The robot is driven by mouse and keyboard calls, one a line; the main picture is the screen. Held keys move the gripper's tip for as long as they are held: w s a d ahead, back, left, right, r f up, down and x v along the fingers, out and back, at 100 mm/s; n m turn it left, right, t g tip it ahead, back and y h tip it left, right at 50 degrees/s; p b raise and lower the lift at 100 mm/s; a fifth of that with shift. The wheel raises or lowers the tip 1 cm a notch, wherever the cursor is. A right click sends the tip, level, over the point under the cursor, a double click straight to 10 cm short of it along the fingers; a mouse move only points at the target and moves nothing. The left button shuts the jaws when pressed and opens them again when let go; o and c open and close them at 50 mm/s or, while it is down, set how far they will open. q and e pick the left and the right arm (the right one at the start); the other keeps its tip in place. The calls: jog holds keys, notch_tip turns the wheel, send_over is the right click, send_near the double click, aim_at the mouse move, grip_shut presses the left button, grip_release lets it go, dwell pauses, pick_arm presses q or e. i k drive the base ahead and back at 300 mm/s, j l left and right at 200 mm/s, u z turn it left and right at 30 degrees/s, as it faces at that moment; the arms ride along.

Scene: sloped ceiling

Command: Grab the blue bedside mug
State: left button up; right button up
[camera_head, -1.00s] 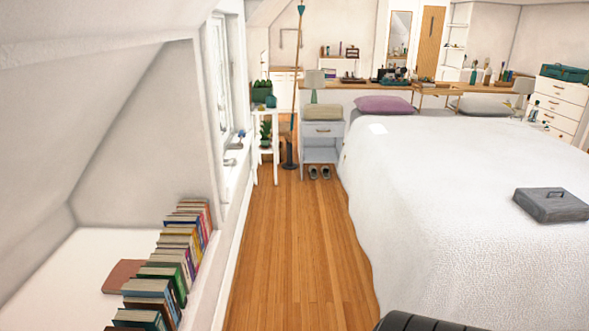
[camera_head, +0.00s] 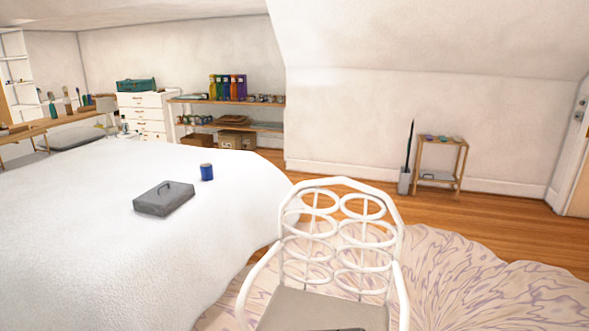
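A small blue mug (camera_head: 207,173) stands upright on the white bed (camera_head: 80,220), near the bed's far right edge. It is just right of and behind a grey lidded box (camera_head: 164,198) with a handle, apart from it. No handle on the mug can be made out at this size. Neither of my grippers shows in the head view.
A white metal chair (camera_head: 340,235) with a grey seat stands close in front, right of the bed. A patterned rug (camera_head: 480,285) lies behind it. Wooden floor (camera_head: 490,218) is open beyond. A small wooden stand (camera_head: 440,165) and shelves (camera_head: 235,103) line the wall.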

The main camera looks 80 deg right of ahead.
aim_at(206, 168)
jog(key=z, duration=2.15)
